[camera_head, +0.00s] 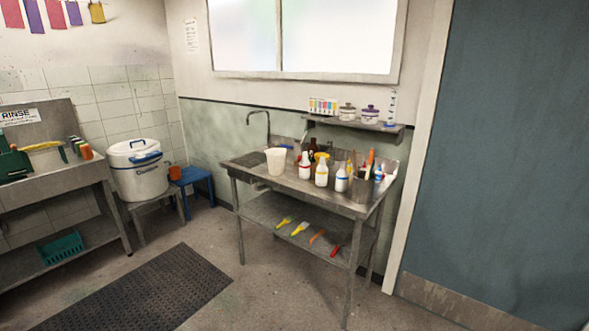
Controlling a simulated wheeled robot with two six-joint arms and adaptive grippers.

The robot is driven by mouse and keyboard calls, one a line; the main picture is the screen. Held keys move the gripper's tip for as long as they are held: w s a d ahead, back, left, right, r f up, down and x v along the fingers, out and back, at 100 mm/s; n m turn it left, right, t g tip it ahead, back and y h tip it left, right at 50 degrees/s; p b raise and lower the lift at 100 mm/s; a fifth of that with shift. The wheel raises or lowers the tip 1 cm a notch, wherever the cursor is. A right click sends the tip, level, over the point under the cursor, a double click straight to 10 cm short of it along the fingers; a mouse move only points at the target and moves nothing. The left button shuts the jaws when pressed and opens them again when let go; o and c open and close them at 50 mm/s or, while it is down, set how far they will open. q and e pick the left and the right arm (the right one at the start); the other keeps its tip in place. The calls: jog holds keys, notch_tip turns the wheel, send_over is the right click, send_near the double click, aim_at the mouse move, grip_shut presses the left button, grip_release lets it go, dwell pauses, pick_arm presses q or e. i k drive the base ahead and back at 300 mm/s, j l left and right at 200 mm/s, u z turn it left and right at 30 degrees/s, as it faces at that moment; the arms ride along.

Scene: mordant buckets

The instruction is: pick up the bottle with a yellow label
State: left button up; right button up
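A white bottle with a yellow band (321,174) stands upright on the metal sink table (287,184) below the window. It has a dark top and is near the middle of a cluster of bottles. A white bottle with red markings (304,167) is on its left, and a white bottle with a blue band (341,180) is on its right. A dark brown bottle (313,149) stands behind. The labels are too small to read. Neither of my grippers is in view.
A white jug (276,161) and a metal container of tools (362,188) flank the bottles. A shelf (379,126) hangs behind. Brushes lie on the lower shelf (270,211). A dark mat (150,295) lies on the floor; the floor before the table is clear.

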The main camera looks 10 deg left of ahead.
aim_at(321, 171)
jog(key=i+j+z, duration=0.15)
jog(key=z, duration=0.25)
jog(key=i+j+z, duration=0.2)
jog(key=z, duration=0.15)
jog(key=i+j+z, duration=0.15)
jog(key=z, duration=0.25)
jog(key=i+j, duration=0.15)
jog(key=j, duration=0.25)
jog(key=i+j+z, duration=0.1)
jog(key=j, duration=0.3)
jog(key=i+j, duration=0.2)
jog(key=j, duration=0.2)
jog(key=i+j+z, duration=0.1)
jog(key=j, duration=0.3)
jog(key=i+j+z, duration=0.1)
jog(key=j, duration=0.3)
jog(key=i+j, duration=0.25)
jog(key=j, duration=0.2)
jog(key=i+j+z, duration=0.1)
jog(key=j, duration=0.3)
